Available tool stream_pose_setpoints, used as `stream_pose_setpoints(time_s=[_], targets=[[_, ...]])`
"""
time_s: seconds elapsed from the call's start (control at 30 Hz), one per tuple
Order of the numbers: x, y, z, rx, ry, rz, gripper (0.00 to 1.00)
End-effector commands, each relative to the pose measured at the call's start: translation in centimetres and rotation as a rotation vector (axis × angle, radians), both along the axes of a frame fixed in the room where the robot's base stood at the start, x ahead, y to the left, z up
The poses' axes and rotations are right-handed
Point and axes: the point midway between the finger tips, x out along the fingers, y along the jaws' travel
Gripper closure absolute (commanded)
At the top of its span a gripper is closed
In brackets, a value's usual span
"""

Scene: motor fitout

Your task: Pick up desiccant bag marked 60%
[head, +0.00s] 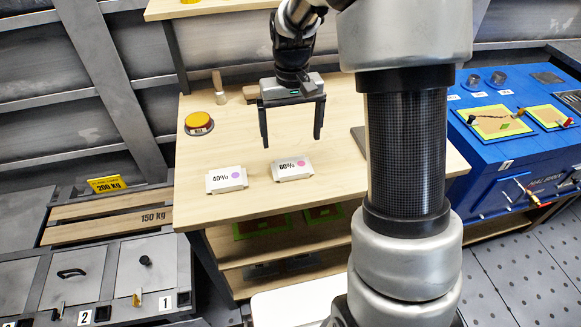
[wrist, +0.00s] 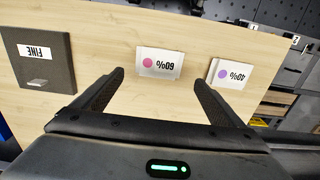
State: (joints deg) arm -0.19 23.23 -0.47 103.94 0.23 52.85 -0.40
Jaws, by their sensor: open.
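The desiccant bag marked 60% (head: 292,170) is a small white packet with a pink dot, lying flat on the wooden table. It also shows in the wrist view (wrist: 160,63), upside down, ahead of the fingers and between their lines. A similar white bag marked 40% (head: 227,180) with a purple dot lies to its left, and to its right in the wrist view (wrist: 229,74). My gripper (head: 292,142) is open and empty, pointing down above the table behind the 60% bag. Its fingers (wrist: 160,95) appear apart from both bags.
A yellow round button (head: 199,122) and a wooden peg (head: 218,88) stand at the table's back left. A dark block labelled FINE (wrist: 38,65) lies on the table. A blue bench (head: 510,160) stands to the right. The wooden tabletop (head: 225,150) around the bags is mostly clear.

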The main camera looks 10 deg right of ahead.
Motion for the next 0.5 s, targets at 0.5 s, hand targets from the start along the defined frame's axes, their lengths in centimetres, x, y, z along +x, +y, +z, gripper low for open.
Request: stream_pose_setpoints(time_s=[0.5], targets=[[0.0,-0.1,-6.2,0.0,0.0,0.0,0.09]])
